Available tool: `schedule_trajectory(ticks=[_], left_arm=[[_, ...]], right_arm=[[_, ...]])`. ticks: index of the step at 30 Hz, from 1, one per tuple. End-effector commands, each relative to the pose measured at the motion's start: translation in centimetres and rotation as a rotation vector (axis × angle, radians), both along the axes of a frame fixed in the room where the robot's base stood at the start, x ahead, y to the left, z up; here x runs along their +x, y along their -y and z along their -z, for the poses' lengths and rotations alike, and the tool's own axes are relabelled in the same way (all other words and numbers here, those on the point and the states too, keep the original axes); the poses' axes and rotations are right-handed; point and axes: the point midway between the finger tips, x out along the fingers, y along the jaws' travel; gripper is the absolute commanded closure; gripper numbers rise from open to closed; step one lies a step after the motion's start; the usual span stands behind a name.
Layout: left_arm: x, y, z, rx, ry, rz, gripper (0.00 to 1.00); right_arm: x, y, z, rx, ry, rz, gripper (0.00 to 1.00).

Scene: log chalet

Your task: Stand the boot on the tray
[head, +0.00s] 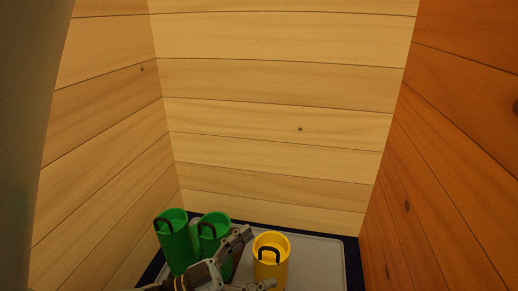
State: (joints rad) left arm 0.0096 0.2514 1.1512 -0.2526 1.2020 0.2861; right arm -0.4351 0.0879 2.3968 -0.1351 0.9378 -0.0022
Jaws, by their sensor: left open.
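A yellow boot (272,245) with a black pull loop stands upright at the right on the grey tray (325,262). Two green boots with black loops stand at the left of the tray: the left green boot (174,240) and the right green boot (216,220). My left gripper (260,257) is open, its fingers pointing right toward the yellow boot. One finger is in front of the right green boot and hides its lower part; the other is low by the yellow boot. Whether a finger touches a boot I cannot tell. My right gripper is out of view.
The tray lies on a dark blue surface (352,265) in a narrow nook. Pale plank walls (280,110) close it at the back and left, and an orange-brown plank wall (450,170) at the right. The tray is bare right of the yellow boot.

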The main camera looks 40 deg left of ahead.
Motion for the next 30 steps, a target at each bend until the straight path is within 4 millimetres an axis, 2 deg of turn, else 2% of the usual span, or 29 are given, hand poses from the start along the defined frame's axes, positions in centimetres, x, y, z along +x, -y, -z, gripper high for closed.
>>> schedule_trajectory(ticks=[1,2,3,5,6,8,9,12,15,18,20,30], left_arm=[[0.0,1.8,-3.5,-0.009,0.073,-0.006,0.07],[0.1,2.6,-5.7,-0.011,0.114,-0.012,0.07],[0.1,3.7,-8.6,-0.016,0.170,-0.024,0.07],[-0.2,5.0,-13.3,-0.023,0.251,-0.046,0.07],[-0.4,5.6,-16.6,-0.030,0.305,-0.064,0.07],[-1.1,6.4,-21.5,-0.036,0.379,-0.092,0.07],[-1.6,6.7,-24.5,-0.042,0.423,-0.112,0.07],[-3.0,7.1,-31.2,-0.050,0.518,-0.158,0.07],[-4.1,7.1,-35.8,-0.056,0.583,-0.192,0.07],[-4.8,7.0,-38.3,-0.059,0.615,-0.211,0.07],[-5.0,7.0,-38.9,-0.059,0.623,-0.216,0.07],[-5.0,7.0,-39.0,-0.059,0.626,-0.215,0.07]], right_arm=[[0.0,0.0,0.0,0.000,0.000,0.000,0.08],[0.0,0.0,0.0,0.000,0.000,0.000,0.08],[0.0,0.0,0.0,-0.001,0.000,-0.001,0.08],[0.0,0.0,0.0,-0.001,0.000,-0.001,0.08],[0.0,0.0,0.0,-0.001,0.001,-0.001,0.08],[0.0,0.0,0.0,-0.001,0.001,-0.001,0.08],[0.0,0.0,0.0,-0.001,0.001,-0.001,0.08],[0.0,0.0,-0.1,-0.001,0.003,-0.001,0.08],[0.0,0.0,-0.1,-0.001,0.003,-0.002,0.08],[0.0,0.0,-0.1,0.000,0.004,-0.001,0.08],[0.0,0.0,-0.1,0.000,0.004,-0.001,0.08],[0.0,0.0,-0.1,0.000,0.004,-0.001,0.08]])
